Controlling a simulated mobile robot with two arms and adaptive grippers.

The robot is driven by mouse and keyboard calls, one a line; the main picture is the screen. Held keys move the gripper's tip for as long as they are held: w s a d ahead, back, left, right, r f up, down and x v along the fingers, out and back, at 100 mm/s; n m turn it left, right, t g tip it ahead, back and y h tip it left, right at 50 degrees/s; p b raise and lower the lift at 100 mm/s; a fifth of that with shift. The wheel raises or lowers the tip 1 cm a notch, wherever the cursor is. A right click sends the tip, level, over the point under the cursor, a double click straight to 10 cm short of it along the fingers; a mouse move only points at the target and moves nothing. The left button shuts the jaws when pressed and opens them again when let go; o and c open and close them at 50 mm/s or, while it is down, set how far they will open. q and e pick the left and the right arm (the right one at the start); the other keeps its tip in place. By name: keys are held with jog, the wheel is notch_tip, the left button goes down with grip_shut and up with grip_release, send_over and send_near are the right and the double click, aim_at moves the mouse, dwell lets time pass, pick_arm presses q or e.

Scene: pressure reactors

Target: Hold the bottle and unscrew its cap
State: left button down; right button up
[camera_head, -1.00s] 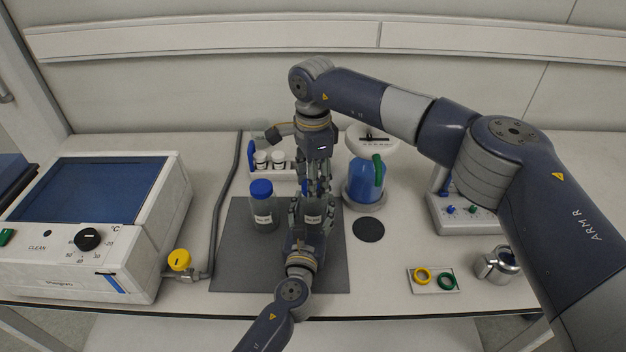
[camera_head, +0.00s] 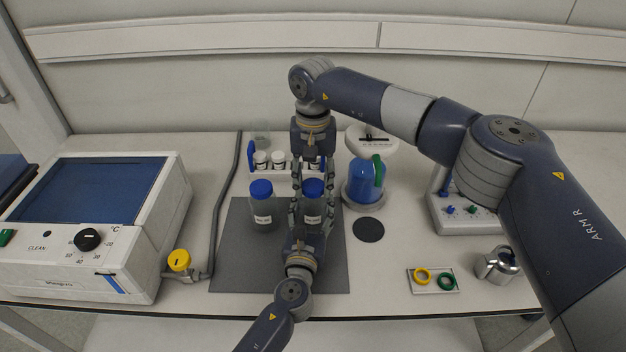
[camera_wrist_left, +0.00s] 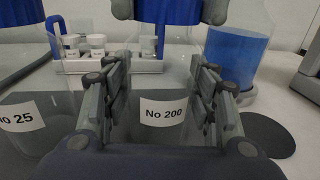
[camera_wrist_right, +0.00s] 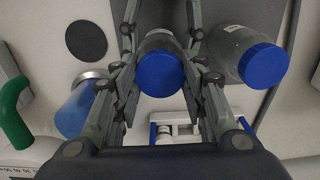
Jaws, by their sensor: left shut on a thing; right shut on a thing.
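The bottle labelled "No 200" (camera_wrist_left: 163,110) stands upright on the dark mat (camera_head: 235,275), with a blue cap (camera_head: 313,187) on top. My left gripper (camera_head: 311,215) is shut on the bottle's body from the front, one finger on each side of the label. My right gripper (camera_head: 314,180) reaches down from above and is shut on the blue cap, which shows between its fingers in the right wrist view (camera_wrist_right: 160,73). Whether the cap has turned or risen on the neck cannot be told.
A second blue-capped bottle (camera_head: 262,208), labelled "No 25", stands close on the left. A rack of small white-capped vials (camera_head: 279,170) is behind. A blue vessel with a green handle (camera_head: 364,185) stands to the right. The mat's front is clear.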

aim_at(313, 185)
jog(key=shift+r, duration=0.2)
dwell(0.3)
jog(key=shift+r, duration=0.9)
jog(key=shift+r, duration=0.1)
jog(key=shift+r, duration=1.95)
pick_arm(q)
jog(key=c, duration=0.6)
grip_release()
